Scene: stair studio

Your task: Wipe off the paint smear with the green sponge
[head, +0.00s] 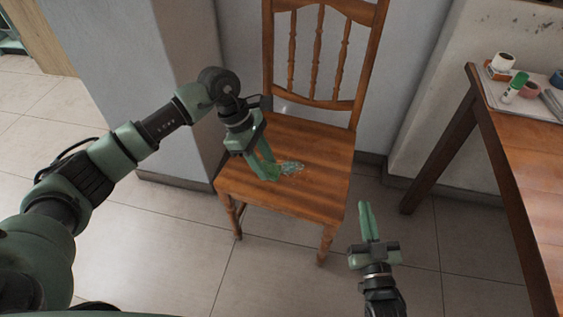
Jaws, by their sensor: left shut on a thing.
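A wooden chair (310,140) stands against the wall in the middle of the head view. A pale bluish paint smear (291,168) lies on its seat, left of the seat's middle. My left gripper (271,174) points down at the seat just left of the smear. It is shut on the green sponge (266,160), which is largely hidden between the similarly green fingers. I cannot tell whether the sponge touches the seat. My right gripper (365,206) is shut and empty, in front of the chair to its right.
A wooden table (530,170) stands at the right, holding a white tray (540,108) with a green-capped bottle (514,88) and a small jar (502,62). The chair's backrest rises behind the seat. The tiled floor in front is clear.

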